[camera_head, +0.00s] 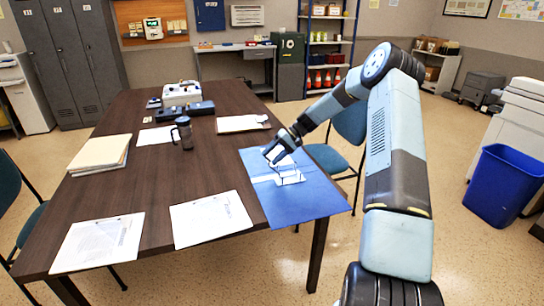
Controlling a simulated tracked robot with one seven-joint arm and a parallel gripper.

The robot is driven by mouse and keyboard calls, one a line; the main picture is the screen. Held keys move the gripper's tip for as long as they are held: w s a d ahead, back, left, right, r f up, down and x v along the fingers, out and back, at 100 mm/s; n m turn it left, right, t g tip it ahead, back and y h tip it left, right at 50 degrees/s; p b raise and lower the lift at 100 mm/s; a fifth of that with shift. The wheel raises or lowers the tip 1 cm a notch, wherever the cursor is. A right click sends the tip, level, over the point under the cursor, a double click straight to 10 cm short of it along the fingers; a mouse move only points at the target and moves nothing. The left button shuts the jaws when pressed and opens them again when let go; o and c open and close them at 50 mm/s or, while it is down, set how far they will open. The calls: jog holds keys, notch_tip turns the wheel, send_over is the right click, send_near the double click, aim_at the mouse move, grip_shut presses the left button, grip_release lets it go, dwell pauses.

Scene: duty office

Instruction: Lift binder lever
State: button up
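A flat blue panel, which looks like an open binder (300,207), lies at the right edge of the dark table. A thin metal frame (290,178), which looks like the binder's ring mechanism, stands near its middle with a white patch beside it. The lever itself is too small to tell apart. My gripper (276,154) points down and left over the upper part of the binder, close to the metal frame. I cannot tell whether it touches the frame or whether its fingers are open.
Paper sheets (209,219) lie left of the binder, and a clipboard (242,123) lies behind it. A dark mug (184,132) and a folder stack (100,152) stand farther left. A blue chair (326,157) is at the table's right side, partly behind my arm.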

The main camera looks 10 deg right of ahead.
jog(key=shift+o, duration=0.2)
jog(key=v, duration=1.3)
jog(key=shift+d+r, duration=0.2)
jog(key=shift+d, duration=0.15)
jog(key=shift+w, duration=0.1)
jog(key=s+a+r+t+h, duration=0.1)
jog(key=s+a+r+h, duration=0.4)
jog(key=s+r, duration=0.55)
jog(key=s+a+r+h, duration=0.3)
jog(key=s+a+r, duration=0.4)
jog(key=s+r, duration=0.3)
jog(key=s+r+t+h, duration=0.1)
jog(key=s+t, duration=0.4)
jog(key=s, duration=2.3)
jog(key=shift+s+d+r+m+h, duration=0.35)
jog(key=shift+d+m+h, duration=0.05)
jog(key=shift+d, duration=0.05)
